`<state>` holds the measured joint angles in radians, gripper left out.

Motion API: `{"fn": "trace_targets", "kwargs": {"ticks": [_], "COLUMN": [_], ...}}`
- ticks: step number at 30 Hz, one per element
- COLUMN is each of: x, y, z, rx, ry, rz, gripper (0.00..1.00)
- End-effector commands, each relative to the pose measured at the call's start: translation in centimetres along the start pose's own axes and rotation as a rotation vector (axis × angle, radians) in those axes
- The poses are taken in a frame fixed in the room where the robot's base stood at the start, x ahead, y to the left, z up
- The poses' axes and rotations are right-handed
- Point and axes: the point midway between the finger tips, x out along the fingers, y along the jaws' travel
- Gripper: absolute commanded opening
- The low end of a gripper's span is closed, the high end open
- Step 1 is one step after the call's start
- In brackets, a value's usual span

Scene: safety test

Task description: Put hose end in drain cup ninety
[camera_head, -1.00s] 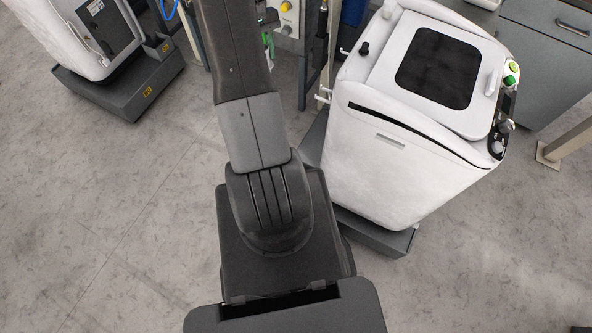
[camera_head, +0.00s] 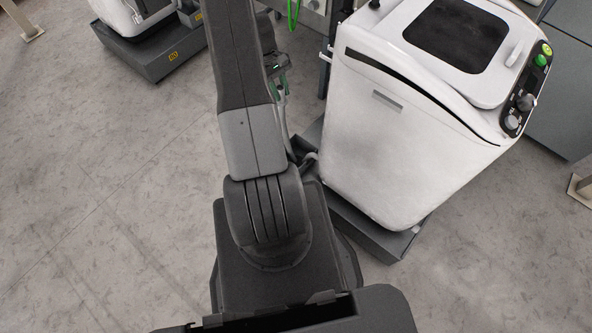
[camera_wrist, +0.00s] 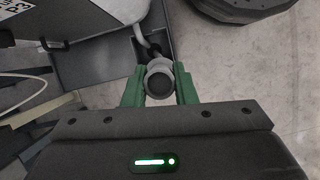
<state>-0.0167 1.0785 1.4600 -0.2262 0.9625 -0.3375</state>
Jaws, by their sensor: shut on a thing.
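In the wrist view my gripper (camera_wrist: 160,92) has green fingers closed around the grey hose end (camera_wrist: 159,68). The hose end is a pale ring with a dark round opening that faces the camera. Its grey hose runs up and away behind it. In the head view my gripper (camera_head: 281,83) is partly hidden behind my arm, low beside the right white machine. I cannot make out the drain cup in either view.
A white machine (camera_head: 400,140) stands close on the right on a dark grey tray (camera_head: 385,238). A second white machine stands on a grey base (camera_head: 160,58) at the upper left. The floor (camera_head: 110,190) at the left is clear. A dark tray (camera_wrist: 95,62) lies beside the hose.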

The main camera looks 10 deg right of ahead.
Motion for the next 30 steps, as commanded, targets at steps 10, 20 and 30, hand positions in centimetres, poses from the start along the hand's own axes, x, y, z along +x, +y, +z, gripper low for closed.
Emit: {"fn": "trace_targets", "kwargs": {"ticks": [10,20,30], "x": [10.7,19.1,23.3], "y": [2.9,4.0,3.8], "z": [-1.9,-3.9,-5.3], "rx": [-0.285,-0.566,-0.729], "ry": [-0.002,-0.002,0.000], "rz": [0.115,0.230,0.300], "gripper": [0.03,0.03,0.03]}}
